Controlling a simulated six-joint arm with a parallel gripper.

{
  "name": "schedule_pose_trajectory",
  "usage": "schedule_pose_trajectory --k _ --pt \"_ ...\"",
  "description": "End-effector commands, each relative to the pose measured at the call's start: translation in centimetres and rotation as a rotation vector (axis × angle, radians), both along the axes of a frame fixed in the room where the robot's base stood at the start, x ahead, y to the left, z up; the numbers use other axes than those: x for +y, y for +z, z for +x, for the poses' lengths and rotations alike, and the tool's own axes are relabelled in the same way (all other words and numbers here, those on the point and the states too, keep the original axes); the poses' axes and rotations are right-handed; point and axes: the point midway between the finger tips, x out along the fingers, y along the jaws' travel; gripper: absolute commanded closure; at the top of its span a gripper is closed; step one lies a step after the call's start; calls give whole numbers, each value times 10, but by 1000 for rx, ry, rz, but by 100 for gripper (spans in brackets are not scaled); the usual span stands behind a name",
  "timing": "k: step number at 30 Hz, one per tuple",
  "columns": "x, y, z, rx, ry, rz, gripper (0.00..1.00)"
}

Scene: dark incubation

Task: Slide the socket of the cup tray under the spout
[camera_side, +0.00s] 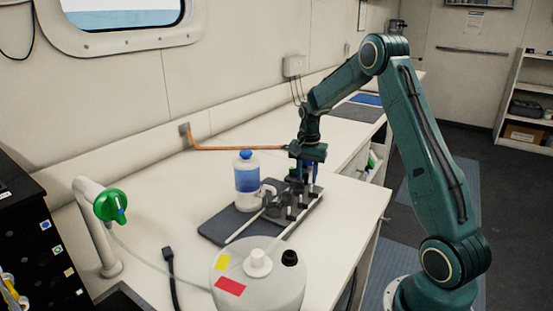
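A dark grey slab (215,230) lies flat on the white bench. Its right part carries a cluster of small dark pieces (280,211), which may be the cup tray with its socket; I cannot make out the socket. A white tap column with a green knob (109,205) stands at the left; I cannot tell which part is the spout. My gripper (307,178) points down over the slab's right end, close above the dark pieces. Something blue shows at its fingers, whose gap is unclear.
A large white jug (258,278) with red and yellow labels stands at the front. A copper pipe (235,148) runs from the wall behind the slab. A black cable (171,275) lies left of the jug. The bench between tap and slab is mostly clear, crossed by a thin tube.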

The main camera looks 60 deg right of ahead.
Motion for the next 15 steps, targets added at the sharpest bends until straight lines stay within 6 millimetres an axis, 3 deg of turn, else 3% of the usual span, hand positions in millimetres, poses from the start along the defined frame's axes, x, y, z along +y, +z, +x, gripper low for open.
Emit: schedule_pose_trajectory --k 15 --pt "3 6 0 1 6 4 61"
